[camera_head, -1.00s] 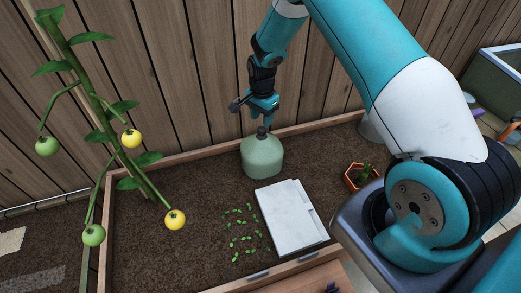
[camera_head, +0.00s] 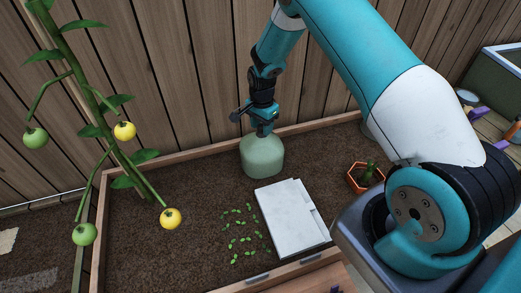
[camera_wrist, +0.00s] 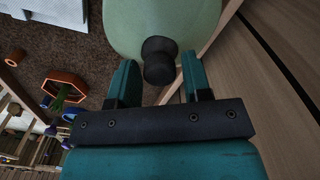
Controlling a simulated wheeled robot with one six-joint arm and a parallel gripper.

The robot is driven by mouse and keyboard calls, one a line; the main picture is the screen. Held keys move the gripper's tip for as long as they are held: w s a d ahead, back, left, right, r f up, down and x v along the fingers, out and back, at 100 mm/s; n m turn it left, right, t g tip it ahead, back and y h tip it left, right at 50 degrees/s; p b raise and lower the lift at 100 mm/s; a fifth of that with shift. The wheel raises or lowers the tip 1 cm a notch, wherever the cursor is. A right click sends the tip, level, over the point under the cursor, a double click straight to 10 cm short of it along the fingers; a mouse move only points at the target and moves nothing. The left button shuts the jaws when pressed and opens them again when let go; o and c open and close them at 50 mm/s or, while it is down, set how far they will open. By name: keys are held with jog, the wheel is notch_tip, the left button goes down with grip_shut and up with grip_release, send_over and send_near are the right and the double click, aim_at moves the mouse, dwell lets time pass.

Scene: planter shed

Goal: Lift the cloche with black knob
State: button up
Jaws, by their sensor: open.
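The cloche (camera_head: 262,157) is a pale green dome standing upright on the soil of the planter bed, near its back edge. It also fills the top of the wrist view (camera_wrist: 165,22), where its black knob (camera_wrist: 159,58) shows. My gripper (camera_head: 261,131) is directly above the cloche, pointing down. In the wrist view my gripper (camera_wrist: 158,82) is open, with one teal finger on each side of the knob. The fingers appear apart from the knob. In the head view the knob is hidden by the gripper.
A white slab (camera_head: 291,217) lies on the soil in front of the cloche, beside small green seedlings (camera_head: 243,238). An orange hexagonal pot (camera_head: 353,181) stands to the right. A tomato plant (camera_head: 112,150) rises at the left. The wooden fence (camera_head: 170,80) is close behind.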

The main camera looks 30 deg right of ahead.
jog(key=c, duration=0.6)
jog(key=shift+r, duration=0.1)
jog(key=shift+r, duration=0.1)
jog(key=shift+r+p, duration=0.35)
jog(key=shift+r, duration=0.2)
notch_tip(320, 180, up, 13)
jog(key=p, duration=0.8)
